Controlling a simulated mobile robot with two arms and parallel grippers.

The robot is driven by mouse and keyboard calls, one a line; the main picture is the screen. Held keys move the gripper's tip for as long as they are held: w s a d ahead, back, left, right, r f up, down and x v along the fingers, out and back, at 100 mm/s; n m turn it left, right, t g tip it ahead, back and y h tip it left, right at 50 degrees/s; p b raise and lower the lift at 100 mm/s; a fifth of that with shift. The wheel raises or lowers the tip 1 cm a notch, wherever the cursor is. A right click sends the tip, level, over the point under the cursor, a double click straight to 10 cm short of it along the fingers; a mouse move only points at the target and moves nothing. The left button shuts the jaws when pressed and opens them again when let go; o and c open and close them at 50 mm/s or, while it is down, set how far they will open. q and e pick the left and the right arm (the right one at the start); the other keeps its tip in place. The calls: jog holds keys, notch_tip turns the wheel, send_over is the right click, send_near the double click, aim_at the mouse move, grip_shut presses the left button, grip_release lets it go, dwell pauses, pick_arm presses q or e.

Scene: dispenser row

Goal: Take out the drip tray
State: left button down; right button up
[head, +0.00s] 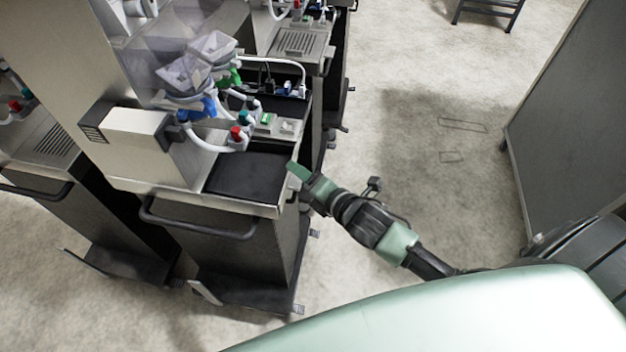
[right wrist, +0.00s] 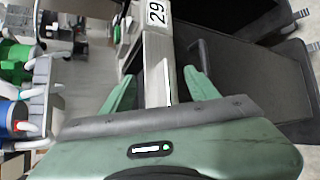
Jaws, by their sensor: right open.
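The nearest dispenser has a flat dark panel or recess (head: 247,176) at its front, below the nozzles. No slotted grille shows there, and I cannot tell whether this dark area is the drip tray or the bare bay. My right gripper (head: 298,172) is at the front right corner of this dispenser's ledge. In the right wrist view the right gripper (right wrist: 158,90) is open, its green fingers on either side of a pale metal edge (right wrist: 160,62) labelled 29. I cannot tell whether they touch it. My left gripper is not in view.
Neighbouring dispensers show slotted metal grilles, one behind (head: 299,43) and one at left (head: 54,142). A dark bar handle (head: 200,228) runs below the nearest ledge. A grey cabinet (head: 570,120) stands at right. The floor (head: 420,130) between is clear.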

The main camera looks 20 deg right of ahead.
jog(key=shift+x, duration=1.6)
jog(key=shift+c, duration=0.2)
grip_shut()
jog(key=shift+r, duration=0.1)
jog(key=shift+r+p, duration=0.1)
jog(key=shift+p, duration=0.4)
